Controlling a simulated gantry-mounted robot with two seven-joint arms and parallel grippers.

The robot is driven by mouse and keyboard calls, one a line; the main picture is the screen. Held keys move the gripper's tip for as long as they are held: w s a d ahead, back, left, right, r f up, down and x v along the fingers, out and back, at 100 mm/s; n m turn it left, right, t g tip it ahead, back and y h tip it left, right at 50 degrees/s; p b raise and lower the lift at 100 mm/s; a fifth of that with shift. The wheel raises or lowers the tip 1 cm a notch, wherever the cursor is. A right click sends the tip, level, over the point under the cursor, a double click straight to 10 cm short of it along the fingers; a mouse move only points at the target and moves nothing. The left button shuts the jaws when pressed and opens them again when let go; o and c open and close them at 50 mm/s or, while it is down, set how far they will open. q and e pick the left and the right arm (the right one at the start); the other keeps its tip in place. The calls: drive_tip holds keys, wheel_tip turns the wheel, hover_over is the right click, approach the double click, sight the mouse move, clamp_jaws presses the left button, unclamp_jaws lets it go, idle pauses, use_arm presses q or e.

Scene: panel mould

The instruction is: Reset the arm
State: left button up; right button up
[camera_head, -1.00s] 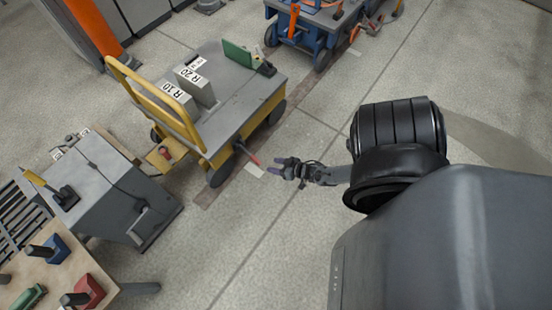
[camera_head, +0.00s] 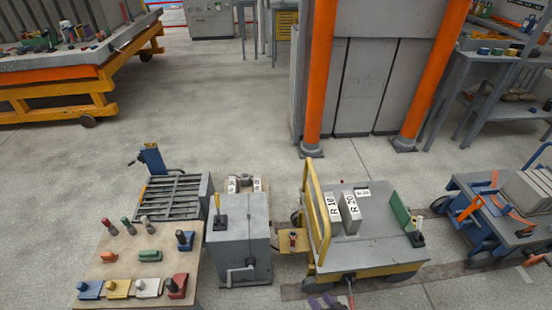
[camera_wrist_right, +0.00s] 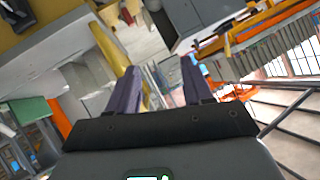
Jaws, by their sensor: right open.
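My right gripper (camera_head: 325,301) shows only as purple fingertips at the bottom edge of the head view, in front of the yellow-framed cart (camera_head: 375,253). In the right wrist view its two purple fingers (camera_wrist_right: 157,82) stand apart with nothing held between them. The rest of my right arm is out of the head view. My left gripper is in neither view.
A grey cabinet with a lever (camera_head: 238,245) stands left of the cart. A wooden table (camera_head: 120,262) with several coloured blocks is at lower left. A blue cart (camera_head: 500,225) is at right. Open floor (camera_head: 215,115) lies behind them.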

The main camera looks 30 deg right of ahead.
drive_tip(key=a+r+n+g+p, duration=0.1)
drive_tip(key=a+r, duration=0.2)
drive_tip(key=r, duration=0.3)
drive_tip(key=w+a+r+n+g+y+p, duration=0.1)
drive_tip(key=a+r+p, duration=0.1)
drive_tip(key=r, duration=0.4)
drive_tip(key=a+r+n+g+p, duration=0.1)
drive_tip(key=a+r, duration=0.2)
drive_tip(key=r, duration=0.3)
drive_tip(key=s+r+n+g+p, duration=0.2)
drive_tip(key=s+r+n+g, duration=0.3)
drive_tip(key=s+r, duration=0.4)
use_arm(q)
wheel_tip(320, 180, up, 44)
drive_tip(key=p, duration=3.5)
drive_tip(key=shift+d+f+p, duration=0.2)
drive_tip(key=shift+p, duration=0.2)
use_arm(e)
wheel_tip(320, 180, up, 35)
drive_tip(key=a, duration=0.1)
drive_tip(key=shift+s, duration=0.15)
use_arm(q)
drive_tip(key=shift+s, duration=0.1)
